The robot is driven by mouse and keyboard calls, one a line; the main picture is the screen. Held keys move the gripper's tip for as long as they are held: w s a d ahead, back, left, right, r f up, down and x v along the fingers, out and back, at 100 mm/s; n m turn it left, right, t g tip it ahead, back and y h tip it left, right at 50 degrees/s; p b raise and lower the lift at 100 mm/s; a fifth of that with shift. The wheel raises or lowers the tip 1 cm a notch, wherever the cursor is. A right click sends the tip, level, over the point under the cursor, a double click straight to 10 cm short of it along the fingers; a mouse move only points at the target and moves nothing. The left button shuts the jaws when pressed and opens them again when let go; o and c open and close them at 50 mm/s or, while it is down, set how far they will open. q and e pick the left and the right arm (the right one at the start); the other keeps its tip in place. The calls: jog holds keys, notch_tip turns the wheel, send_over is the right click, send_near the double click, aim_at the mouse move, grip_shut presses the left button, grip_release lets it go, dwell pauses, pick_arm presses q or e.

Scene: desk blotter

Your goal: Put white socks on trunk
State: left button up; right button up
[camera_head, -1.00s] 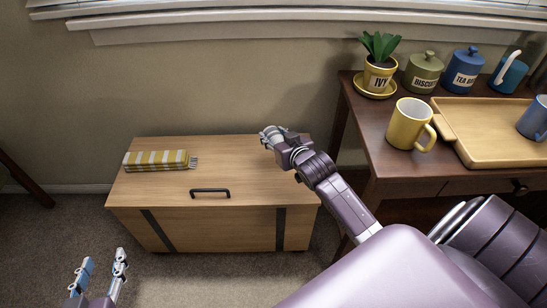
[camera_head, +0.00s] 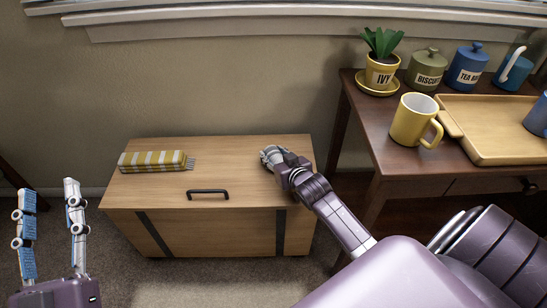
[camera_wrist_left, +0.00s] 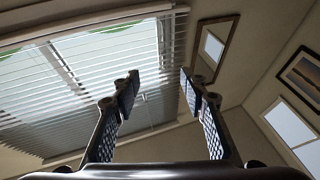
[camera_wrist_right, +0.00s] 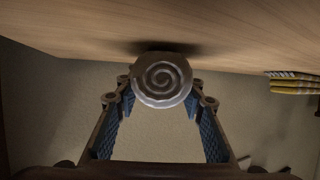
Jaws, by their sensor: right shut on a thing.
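The white socks (camera_wrist_right: 161,79) show as a rolled bundle with a spiral end in the right wrist view, between the fingers of my right gripper (camera_head: 271,158), which is shut on them. In the head view the gripper hides most of the bundle. The trunk (camera_head: 235,178) is a light wooden chest with a black handle and dark straps. My right gripper is at the right part of its lid, low over it. I cannot tell whether the socks touch the lid. My left gripper (camera_head: 49,188) is open and empty, left of the trunk, fingers pointing up.
A yellow and white striped folded cloth (camera_head: 152,161) lies on the lid's left part. The middle of the lid is clear. The dark desk (camera_head: 375,130) at right holds a yellow mug (camera_head: 412,122), a wooden tray (camera_head: 480,148), a potted plant (camera_head: 380,70) and several canisters.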

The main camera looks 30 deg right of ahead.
pick_arm(q)
jog(key=shift+s+r+t, duration=0.25)
jog(key=shift+r+t, duration=0.05)
jog(key=shift+r, duration=0.2)
pick_arm(e)
jog(key=shift+f, duration=0.15)
jog(key=shift+f, duration=0.1)
jog(key=o, duration=1.2)
jog(key=shift+c, duration=0.2)
